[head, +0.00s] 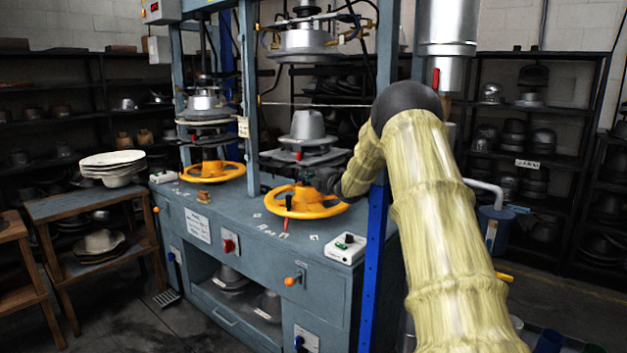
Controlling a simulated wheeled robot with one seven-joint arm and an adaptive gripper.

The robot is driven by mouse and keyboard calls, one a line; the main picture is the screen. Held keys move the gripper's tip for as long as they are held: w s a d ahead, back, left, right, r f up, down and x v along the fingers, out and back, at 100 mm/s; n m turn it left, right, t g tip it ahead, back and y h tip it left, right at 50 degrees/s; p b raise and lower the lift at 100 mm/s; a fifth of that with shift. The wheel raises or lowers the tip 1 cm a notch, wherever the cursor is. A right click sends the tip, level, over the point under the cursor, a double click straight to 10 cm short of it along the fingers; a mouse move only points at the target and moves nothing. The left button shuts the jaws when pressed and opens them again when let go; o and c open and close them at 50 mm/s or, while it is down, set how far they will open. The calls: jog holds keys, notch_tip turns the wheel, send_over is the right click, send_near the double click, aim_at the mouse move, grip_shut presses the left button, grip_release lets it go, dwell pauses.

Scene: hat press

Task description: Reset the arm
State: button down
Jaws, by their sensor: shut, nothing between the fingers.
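My arm (437,212), in a pale yellow sleeve, rises from the lower right to a dark elbow, then bends down and away toward the hat press (250,215). My gripper (326,180) is a small dark shape at the far end of the arm. It is shut and empty, in front of the right press station, just above the right yellow handwheel (297,201) in the picture. I cannot tell whether it touches anything. The fingers are small and hard to make out against the dark background. A metal hat form (307,125) sits on that station, above and left of the gripper.
A blue post (373,265) stands close to the forearm. A white control box (346,248) sits on the press bench. A second yellow handwheel (212,171) is at left. Wooden tables (85,205) hold hats at far left. Dark shelves (535,60) line the back right.

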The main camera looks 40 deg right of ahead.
jog(key=s, duration=0.3)
jog(key=shift+f, duration=0.1)
jog(key=shift+a, duration=0.1)
